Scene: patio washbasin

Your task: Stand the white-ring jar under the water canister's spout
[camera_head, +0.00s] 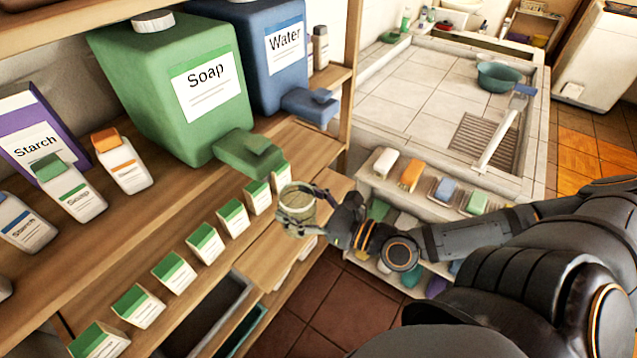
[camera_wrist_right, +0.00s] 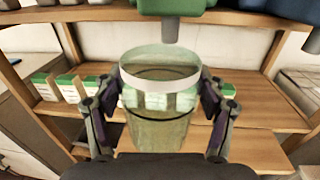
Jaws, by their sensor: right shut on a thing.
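The white-ring jar (camera_head: 297,203) is a see-through greenish glass with a white band near its rim, seen clearly in the right wrist view (camera_wrist_right: 160,78). My right gripper (camera_head: 300,212) is shut on it, one finger on each side, and holds it upright. The blue water canister (camera_head: 262,55), labelled Water, stands on the shelf, its blue spout (camera_head: 311,104) pointing outward. The jar is below and in front of that spout in the head view, not under it. My left gripper is out of view.
The green soap canister (camera_head: 180,85) stands left of the water canister, its spout (camera_head: 248,152) near the jar. A row of green-topped boxes (camera_head: 205,242) lines the shelf edge. A tiled washbasin (camera_head: 430,100) is behind at the right.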

